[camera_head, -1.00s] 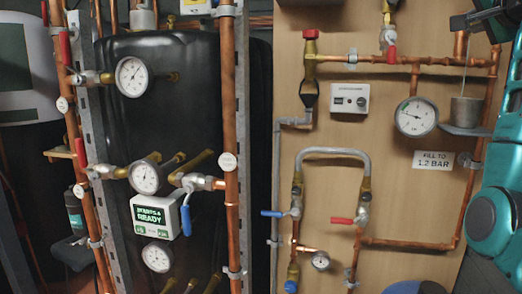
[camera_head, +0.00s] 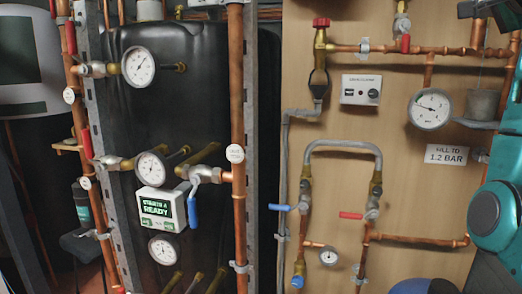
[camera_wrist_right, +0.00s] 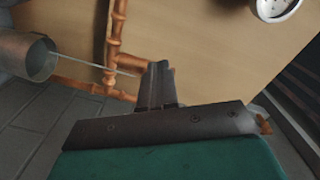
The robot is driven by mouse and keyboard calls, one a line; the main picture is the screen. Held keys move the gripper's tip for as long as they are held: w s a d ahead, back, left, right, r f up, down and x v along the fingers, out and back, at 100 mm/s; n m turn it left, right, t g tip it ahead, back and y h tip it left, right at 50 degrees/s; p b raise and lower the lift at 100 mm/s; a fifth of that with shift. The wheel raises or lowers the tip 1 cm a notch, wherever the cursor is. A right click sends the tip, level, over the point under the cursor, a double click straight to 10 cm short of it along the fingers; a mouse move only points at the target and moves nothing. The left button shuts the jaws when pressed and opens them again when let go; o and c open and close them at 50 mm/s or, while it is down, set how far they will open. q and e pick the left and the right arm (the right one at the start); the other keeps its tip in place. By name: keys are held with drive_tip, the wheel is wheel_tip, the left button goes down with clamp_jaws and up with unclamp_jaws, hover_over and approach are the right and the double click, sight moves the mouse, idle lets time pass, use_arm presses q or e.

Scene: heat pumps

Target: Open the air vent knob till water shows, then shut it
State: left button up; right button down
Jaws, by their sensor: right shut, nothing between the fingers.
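My right gripper (camera_head: 478,8) is at the top right of the head view, beside the copper pipe. In the right wrist view its dark fingers (camera_wrist_right: 157,85) are shut with nothing held, in front of the pipework. No air vent knob can be made out; the gripper covers part of the pipe top. A grey cup (camera_head: 483,103) stands on a small shelf below the gripper, and it also shows in the right wrist view (camera_wrist_right: 38,58). A thin line (camera_wrist_right: 115,70) runs towards the cup. No water is visible. My left gripper is out of view.
A pressure gauge (camera_head: 429,109) hangs left of the cup, above a "1.2 BAR" label (camera_head: 447,154). A red-capped brass valve (camera_head: 321,38), a control box (camera_head: 361,90) and a hose loop (camera_head: 343,146) are on the board. A black tank (camera_head: 190,110) stands left.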

drive_tip(key=v, duration=0.1)
drive_tip(key=b+v, duration=0.1)
drive_tip(key=v, duration=0.2)
drive_tip(key=shift+s+d+r, duration=0.1)
drive_tip(key=shift+s+d, duration=0.1)
drive_tip(key=shift+s, duration=0.25)
drive_tip(key=shift+s+d, duration=0.1)
